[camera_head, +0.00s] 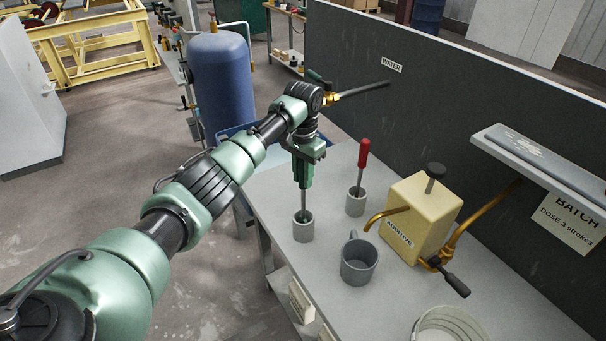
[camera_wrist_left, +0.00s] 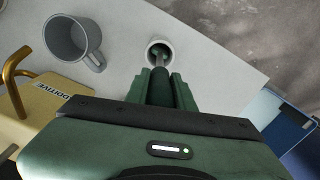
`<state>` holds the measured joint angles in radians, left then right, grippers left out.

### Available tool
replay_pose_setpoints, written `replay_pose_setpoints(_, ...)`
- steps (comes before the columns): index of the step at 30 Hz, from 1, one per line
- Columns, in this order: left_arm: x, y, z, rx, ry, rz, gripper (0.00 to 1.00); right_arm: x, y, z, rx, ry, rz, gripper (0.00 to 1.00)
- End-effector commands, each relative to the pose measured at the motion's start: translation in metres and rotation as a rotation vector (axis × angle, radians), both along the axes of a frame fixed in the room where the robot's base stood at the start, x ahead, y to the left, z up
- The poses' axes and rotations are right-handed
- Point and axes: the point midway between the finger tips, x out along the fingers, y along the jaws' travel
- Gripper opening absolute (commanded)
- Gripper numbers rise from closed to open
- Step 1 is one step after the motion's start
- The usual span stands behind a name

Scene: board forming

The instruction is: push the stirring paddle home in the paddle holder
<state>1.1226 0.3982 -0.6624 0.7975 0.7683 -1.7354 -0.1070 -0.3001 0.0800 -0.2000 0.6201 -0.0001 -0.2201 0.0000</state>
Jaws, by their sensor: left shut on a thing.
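The stirring paddle (camera_head: 303,203) hangs upright from my left gripper (camera_head: 303,182), which is shut on its handle. Its thin grey shaft runs down into the mouth of the light grey paddle holder (camera_head: 303,232), a round cup near the bench's left edge. In the left wrist view the paddle (camera_wrist_left: 160,61) enters the holder (camera_wrist_left: 149,46) between the fingers of my left gripper (camera_wrist_left: 160,88). The lower end is inside the cup, and how deep it sits cannot be told. My right gripper is not in view.
A red-handled tool (camera_head: 363,156) stands in a second grey cup (camera_head: 355,205) close by on the right. A dark panel (camera_head: 440,100) stands behind.

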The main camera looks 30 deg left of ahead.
Motion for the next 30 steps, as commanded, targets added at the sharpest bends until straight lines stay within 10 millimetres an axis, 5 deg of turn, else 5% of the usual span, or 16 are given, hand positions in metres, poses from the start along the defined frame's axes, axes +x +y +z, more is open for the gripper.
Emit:
replay_pose_setpoints(15, 0.0, 0.0, -0.013, 0.0, -0.002, 0.0, 0.0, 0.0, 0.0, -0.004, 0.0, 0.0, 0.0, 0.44)
replay_pose_setpoints(16, 0.001, 0.0, -0.012, 0.0, -0.002, 0.0, 0.26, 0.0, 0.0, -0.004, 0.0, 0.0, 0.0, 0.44)
replay_pose_setpoints(18, 0.001, 0.0, -0.012, 0.0, -0.002, 0.0, 0.46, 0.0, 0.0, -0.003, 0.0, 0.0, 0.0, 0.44)
replay_pose_setpoints(30, 0.0, 0.0, -0.009, 0.0, -0.001, 0.0, 0.49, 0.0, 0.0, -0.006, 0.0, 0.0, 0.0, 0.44)
